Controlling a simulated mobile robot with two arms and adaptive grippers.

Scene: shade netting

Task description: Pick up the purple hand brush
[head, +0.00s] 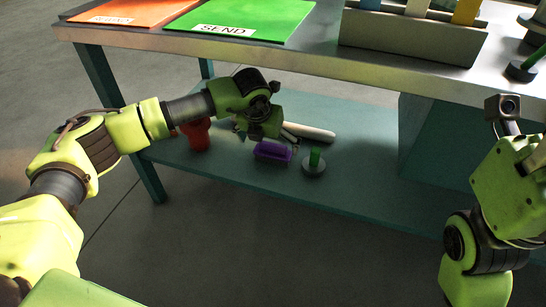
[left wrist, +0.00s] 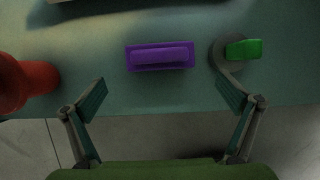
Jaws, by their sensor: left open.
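The purple hand brush (head: 272,151) lies on the teal lower shelf of the workbench. In the left wrist view the brush (left wrist: 160,56) lies crosswise ahead of the fingers, centred between them. My left gripper (head: 262,130) is over the shelf beside the brush, partly hidden by its own wrist. In the left wrist view the gripper (left wrist: 160,100) is open and empty, with its fingers spread wide and the brush beyond their tips. Of my right arm, only links and a camera-like part show at the right; its gripper cannot be made out.
A red object (head: 196,134) stands left of the brush. A grey disc with a green post (head: 314,162) stands close to its right. A pale rod-like object (head: 310,131) lies behind. The benchtop (head: 330,62) overhangs the shelf. The shelf's right part is clear.

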